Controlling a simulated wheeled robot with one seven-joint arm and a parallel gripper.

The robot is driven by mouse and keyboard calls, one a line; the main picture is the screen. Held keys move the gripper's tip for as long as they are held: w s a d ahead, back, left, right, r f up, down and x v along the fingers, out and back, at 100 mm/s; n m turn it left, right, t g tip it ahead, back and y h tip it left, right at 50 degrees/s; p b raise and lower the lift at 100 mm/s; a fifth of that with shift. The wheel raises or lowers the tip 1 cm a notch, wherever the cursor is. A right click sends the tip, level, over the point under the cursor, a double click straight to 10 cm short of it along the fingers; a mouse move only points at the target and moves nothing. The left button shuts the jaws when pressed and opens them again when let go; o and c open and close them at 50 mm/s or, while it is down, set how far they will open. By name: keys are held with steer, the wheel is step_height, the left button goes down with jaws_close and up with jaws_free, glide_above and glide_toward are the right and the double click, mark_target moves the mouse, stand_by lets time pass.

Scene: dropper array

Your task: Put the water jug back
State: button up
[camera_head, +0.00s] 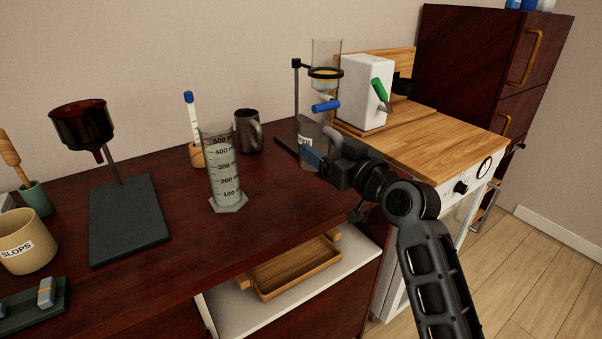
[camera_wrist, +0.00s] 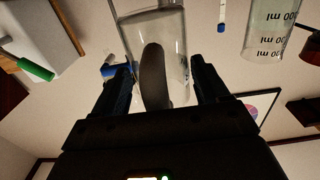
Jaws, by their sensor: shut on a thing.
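My gripper (camera_head: 325,157) is shut on the clear glass water jug (camera_head: 305,131), at the dropper stand on the right end of the dark bench. In the wrist view the jug (camera_wrist: 176,32) lies between the two fingers (camera_wrist: 166,86), with its curved grey handle (camera_wrist: 153,75) between them. The jug's label is partly hidden by my gripper. The head view does not show clearly whether its base touches the stand's plate. The dropper stand (camera_head: 296,95) holds a clear cylinder (camera_head: 326,55) with a blue tap (camera_head: 326,106) just above the jug.
A graduated cylinder (camera_head: 222,170) and a dark mug (camera_head: 246,132) stand left of the jug. A white box with a green tap (camera_head: 366,90) is behind right on a wooden board. A funnel stand (camera_head: 125,215) and slops cup (camera_head: 28,240) are further left.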

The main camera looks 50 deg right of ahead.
mark_target(303, 158)
steer(key=w+f, duration=0.1)
steer(key=w+a, duration=0.1)
steer(key=w+a+f, duration=0.1)
steer(key=w, duration=0.1)
steer(key=shift+a+f+p, duration=0.2)
steer(key=shift+f+p, duration=0.15)
steer(key=shift+f, duration=2.05)
steer(key=shift+b, duration=0.3)
steer(key=shift+f, duration=0.15)
steer(key=o, duration=1.5)
